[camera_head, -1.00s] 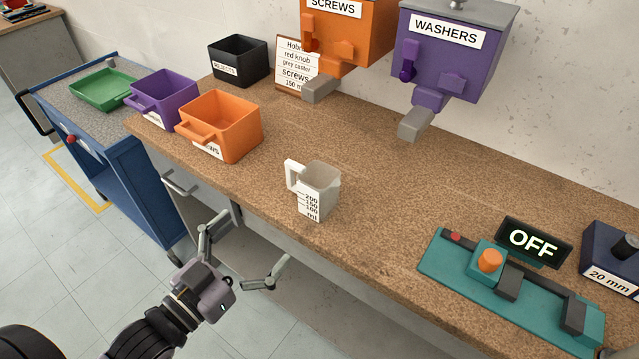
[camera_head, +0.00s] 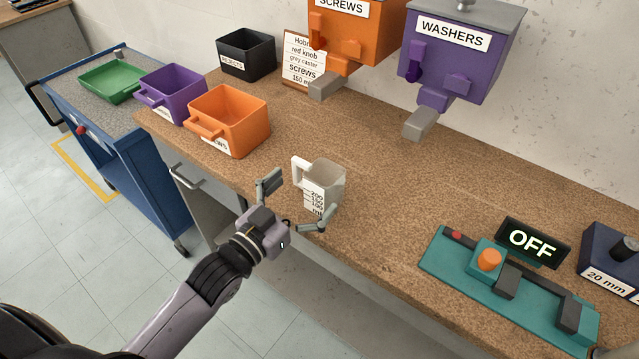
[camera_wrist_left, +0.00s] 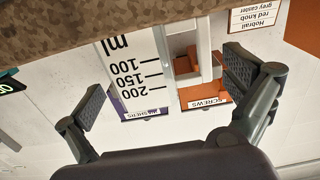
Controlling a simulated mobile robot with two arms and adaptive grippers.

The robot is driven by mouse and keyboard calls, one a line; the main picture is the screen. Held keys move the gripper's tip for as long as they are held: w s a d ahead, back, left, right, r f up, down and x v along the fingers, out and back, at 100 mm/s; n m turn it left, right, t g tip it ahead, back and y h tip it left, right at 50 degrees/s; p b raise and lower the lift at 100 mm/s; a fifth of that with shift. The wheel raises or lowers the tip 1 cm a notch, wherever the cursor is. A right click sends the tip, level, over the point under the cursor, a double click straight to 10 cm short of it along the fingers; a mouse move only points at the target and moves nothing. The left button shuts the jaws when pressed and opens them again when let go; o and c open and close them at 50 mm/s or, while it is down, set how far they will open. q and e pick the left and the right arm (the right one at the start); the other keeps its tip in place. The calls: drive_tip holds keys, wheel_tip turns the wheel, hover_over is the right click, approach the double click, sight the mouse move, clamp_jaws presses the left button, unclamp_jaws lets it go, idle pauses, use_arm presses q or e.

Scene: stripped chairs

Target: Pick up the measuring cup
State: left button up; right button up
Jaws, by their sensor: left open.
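The measuring cup (camera_head: 326,184) is a clear square cup with a white handle on its left and a white scale label. It stands upright on the brown workbench (camera_head: 390,200) near the front edge. My left gripper (camera_head: 294,205) is open at the bench edge, just in front of the cup, with its fingers spread toward it. In the left wrist view the cup's label (camera_wrist_left: 138,75) shows upside down between the two open fingers (camera_wrist_left: 168,95), with the handle (camera_wrist_left: 205,50) beside it. I see no contact. My right gripper is not in view.
An orange bin (camera_head: 240,128), a purple bin (camera_head: 178,98) and a black bin (camera_head: 246,62) stand to the left. Screws (camera_head: 350,35) and washers (camera_head: 460,60) dispensers hang behind. A teal fixture (camera_head: 450,262) lies to the right.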

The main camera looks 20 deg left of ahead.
sight(325, 172)
use_arm(q)
drive_tip(key=x, duration=0.4)
drive_tip(key=shift+p, duration=0.3)
drive_tip(key=c, duration=0.9)
